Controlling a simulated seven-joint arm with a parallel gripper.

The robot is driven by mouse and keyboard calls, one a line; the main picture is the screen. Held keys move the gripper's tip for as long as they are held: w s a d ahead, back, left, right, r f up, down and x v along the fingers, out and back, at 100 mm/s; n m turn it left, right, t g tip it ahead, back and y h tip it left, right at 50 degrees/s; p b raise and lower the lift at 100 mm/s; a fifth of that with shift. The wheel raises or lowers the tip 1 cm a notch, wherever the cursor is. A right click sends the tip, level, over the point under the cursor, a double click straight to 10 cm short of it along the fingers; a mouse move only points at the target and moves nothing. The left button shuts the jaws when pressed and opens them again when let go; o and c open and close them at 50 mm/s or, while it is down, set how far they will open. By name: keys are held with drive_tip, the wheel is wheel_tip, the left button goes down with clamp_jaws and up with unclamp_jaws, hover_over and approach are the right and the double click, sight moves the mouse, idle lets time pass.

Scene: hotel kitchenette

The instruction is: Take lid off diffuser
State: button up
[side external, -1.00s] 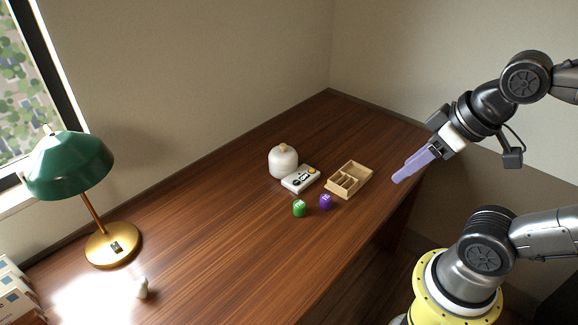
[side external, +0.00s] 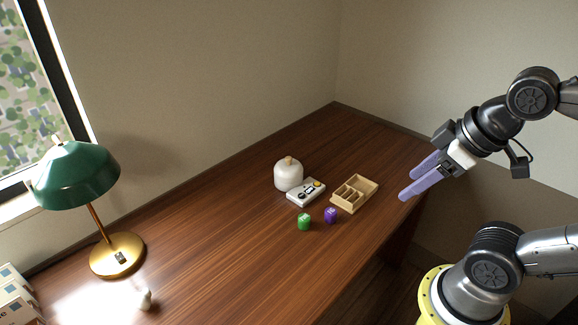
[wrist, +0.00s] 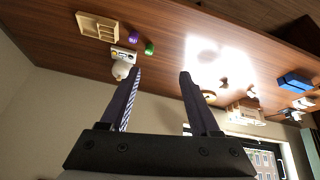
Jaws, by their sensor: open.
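The diffuser (side external: 288,177) is a rounded white pot with a small tan knob on its lid (side external: 288,162). It stands upright on the wooden desk, and the lid sits on it. In the wrist view the diffuser (wrist: 121,71) shows just left of the left finger, partly hidden by it. My gripper (side external: 413,181) has two pale purple fingers. It is open and empty, in the air to the right of the diffuser, past the wooden tray. In the wrist view my gripper (wrist: 159,74) has its fingers wide apart.
A white device with buttons (side external: 306,191) lies close beside the diffuser. A divided wooden tray (side external: 354,194), a green die (side external: 304,222) and a purple die (side external: 330,215) are nearby. A green lamp (side external: 75,175) stands at left.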

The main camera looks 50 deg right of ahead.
drive_tip(key=w+d+r+n+t+h, duration=0.1)
drive_tip(key=w+d+r+n, duration=0.1)
drive_tip(key=w+r+n, duration=0.75)
drive_tip(key=n+g+h, duration=0.2)
drive_tip(key=n+g, duration=0.1)
drive_tip(key=n, duration=1.3)
hover_over(289, 158)
drive_tip(key=s+a, duration=0.2)
drive_tip(key=shift+m, duration=0.25)
drive_tip(key=f, duration=2.6)
drive_tip(key=shift+w+a+f, duration=0.1)
drive_tip(key=shift+w+f, duration=0.1)
drive_tip(key=shift+f, duration=0.1)
drive_tip(key=shift+s+x, duration=0.2)
drive_tip(key=shift+x, duration=2.9)
clamp_jaws()
